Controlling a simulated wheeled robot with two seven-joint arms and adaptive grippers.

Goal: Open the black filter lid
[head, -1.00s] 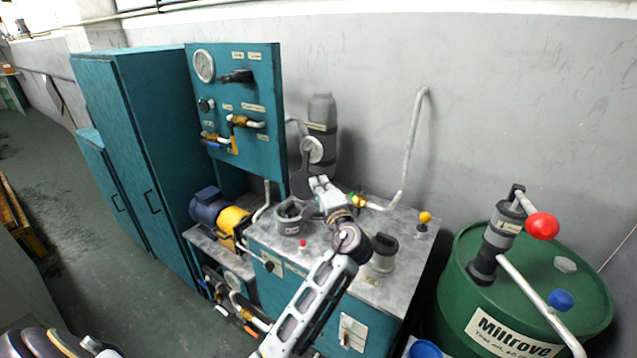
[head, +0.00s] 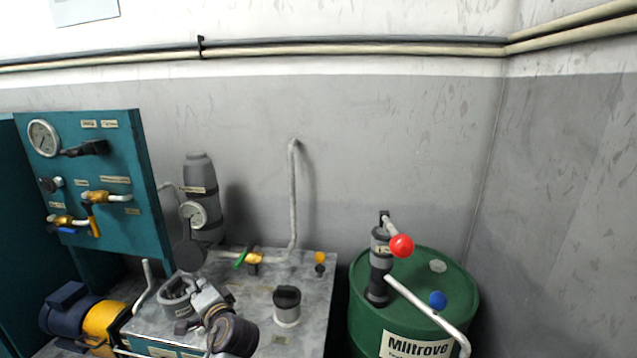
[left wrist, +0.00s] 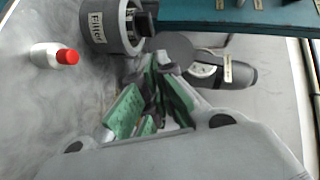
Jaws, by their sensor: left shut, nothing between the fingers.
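The grey filter housing (head: 176,298) stands on the metal tank top, its mouth uncovered. The black filter lid (head: 190,256), a dark round disc, stands raised behind the housing's mouth. In the left wrist view the housing (left wrist: 112,24) bears a "Filter" label, and the lid (left wrist: 168,52) is beside its opening, clear of the mouth. My left gripper (head: 202,290) is just right of the housing, below the lid. In the left wrist view its closed, empty fingers (left wrist: 157,78) point toward the gap between housing and lid; contact is unclear. My right gripper is out of view.
A black-capped cylinder (head: 287,305) stands right of my gripper on the tank top (head: 250,300). A gauge (head: 194,214) and grey cylinder (head: 201,185) rise behind the lid. A green drum (head: 420,300) with a hand pump stands right. The teal panel (head: 100,160) is left.

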